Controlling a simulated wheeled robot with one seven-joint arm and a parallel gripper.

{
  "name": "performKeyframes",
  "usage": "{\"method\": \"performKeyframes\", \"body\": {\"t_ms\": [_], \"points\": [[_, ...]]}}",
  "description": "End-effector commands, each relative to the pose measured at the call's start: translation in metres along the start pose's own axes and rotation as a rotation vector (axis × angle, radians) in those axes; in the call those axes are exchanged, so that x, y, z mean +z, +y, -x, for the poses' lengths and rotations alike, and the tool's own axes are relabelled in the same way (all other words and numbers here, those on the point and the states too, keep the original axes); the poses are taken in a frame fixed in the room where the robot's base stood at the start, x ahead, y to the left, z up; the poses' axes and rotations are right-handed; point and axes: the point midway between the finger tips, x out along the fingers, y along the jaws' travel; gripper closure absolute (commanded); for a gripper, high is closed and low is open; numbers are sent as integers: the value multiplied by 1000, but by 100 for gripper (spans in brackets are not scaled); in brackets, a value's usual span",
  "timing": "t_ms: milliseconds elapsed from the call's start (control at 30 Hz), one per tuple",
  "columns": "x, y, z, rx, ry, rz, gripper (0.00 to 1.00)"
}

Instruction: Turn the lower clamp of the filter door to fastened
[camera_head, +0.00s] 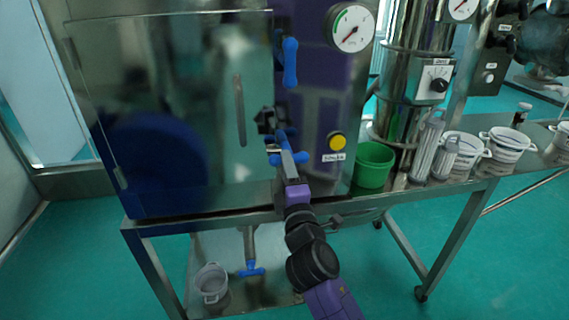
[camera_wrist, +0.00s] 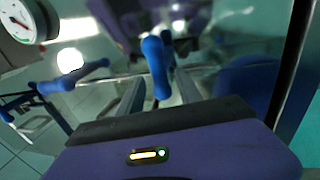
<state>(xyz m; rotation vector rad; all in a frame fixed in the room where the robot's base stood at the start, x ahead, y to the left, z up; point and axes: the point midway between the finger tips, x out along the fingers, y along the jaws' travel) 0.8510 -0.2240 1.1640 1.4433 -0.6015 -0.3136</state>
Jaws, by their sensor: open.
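The filter door (camera_head: 190,110) is the shiny steel front of the cabinet and looks closed. Its lower clamp (camera_head: 281,138) has blue ends and sits at the door's right edge, partly hidden by my gripper. My gripper (camera_head: 291,162) is open, right at this clamp. In the wrist view a rounded blue handle (camera_wrist: 157,66) shows at the two grey fingers (camera_wrist: 158,92), seemingly between them; I cannot tell whether they touch it. The lower clamp's exact angle is hard to read. The blue upper clamp (camera_head: 290,62) hangs upright above.
A white gauge (camera_head: 353,28) and a yellow button (camera_head: 337,142) are right of the door. A green bucket (camera_head: 373,165) stands on the table beside the cabinet. A blue valve handle (camera_head: 251,270) and a grey pot (camera_head: 211,283) are below. Another blue handle (camera_wrist: 72,77) shows at left.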

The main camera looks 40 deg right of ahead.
Motion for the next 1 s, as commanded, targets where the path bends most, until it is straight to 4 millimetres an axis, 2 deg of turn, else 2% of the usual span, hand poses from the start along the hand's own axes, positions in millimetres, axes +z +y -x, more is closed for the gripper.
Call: {"method": "performKeyframes", "body": {"t_ms": [100, 333, 1000], "points": [[-1, -4, 22, -2, 2, 0, 58], [-1, -2, 46, 0, 2, 1, 58], [-1, 0, 48, 0, 1, -7, 58]]}}
